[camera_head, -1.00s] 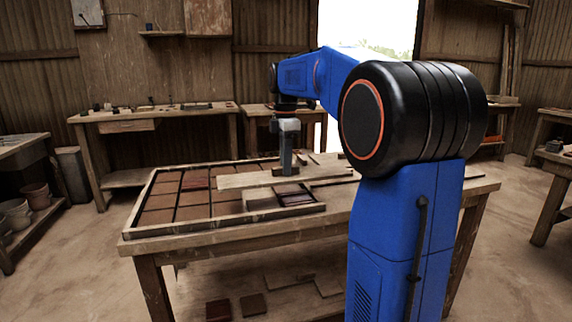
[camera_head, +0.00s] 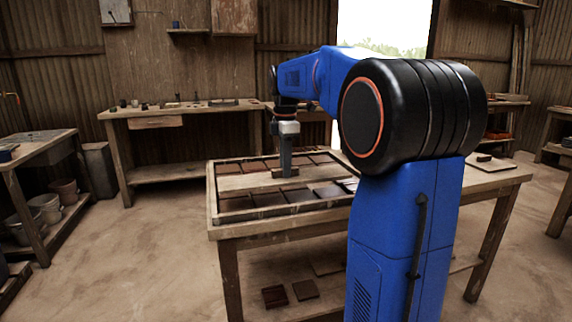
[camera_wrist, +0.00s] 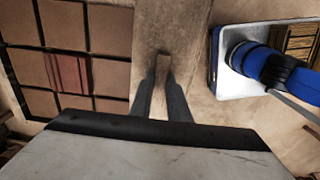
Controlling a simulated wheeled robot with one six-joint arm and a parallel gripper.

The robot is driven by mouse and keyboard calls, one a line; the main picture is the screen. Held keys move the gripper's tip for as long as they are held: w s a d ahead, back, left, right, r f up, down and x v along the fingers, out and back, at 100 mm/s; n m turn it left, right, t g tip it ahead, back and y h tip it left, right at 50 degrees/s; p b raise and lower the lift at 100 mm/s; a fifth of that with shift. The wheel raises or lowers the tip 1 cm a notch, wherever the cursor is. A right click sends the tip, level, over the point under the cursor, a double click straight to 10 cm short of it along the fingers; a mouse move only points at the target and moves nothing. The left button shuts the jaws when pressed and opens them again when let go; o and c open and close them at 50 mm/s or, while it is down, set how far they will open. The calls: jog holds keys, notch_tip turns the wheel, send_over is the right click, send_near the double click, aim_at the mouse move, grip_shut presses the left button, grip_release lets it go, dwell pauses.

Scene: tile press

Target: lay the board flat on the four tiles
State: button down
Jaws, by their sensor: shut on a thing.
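The board (camera_head: 248,181) is a long, pale wooden plank, held roughly level over the tiles in the framed tray. My gripper (camera_head: 285,168) points down and is shut on the handle block on top of the board. In the wrist view the fingers (camera_wrist: 160,88) close on this handle and the board (camera_wrist: 166,22) runs lengthwise beneath them. Brown tiles (camera_head: 268,198) show in front of the board, and more show behind it. In the wrist view a redder tile (camera_wrist: 68,73) sits among them. The tiles under the board are hidden; I cannot tell whether it touches any.
The tray (camera_head: 280,212) has a raised wooden rim and stands on a wooden table (camera_head: 490,181). Loose tiles (camera_head: 306,290) lie on the table's lower shelf. A workbench (camera_head: 185,112) stands behind, and another bench (camera_head: 40,147) with pots stands at the left. Open floor lies left of the table.

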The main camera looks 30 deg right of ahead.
jog(key=shift+f, duration=2.95)
jog(key=shift+f, duration=0.3)
jog(key=c, duration=1.6)
grip_release()
notch_tip(320, 180, up, 17)
jog(key=shift+r, duration=0.2)
jog(key=shift+r, duration=3.5)
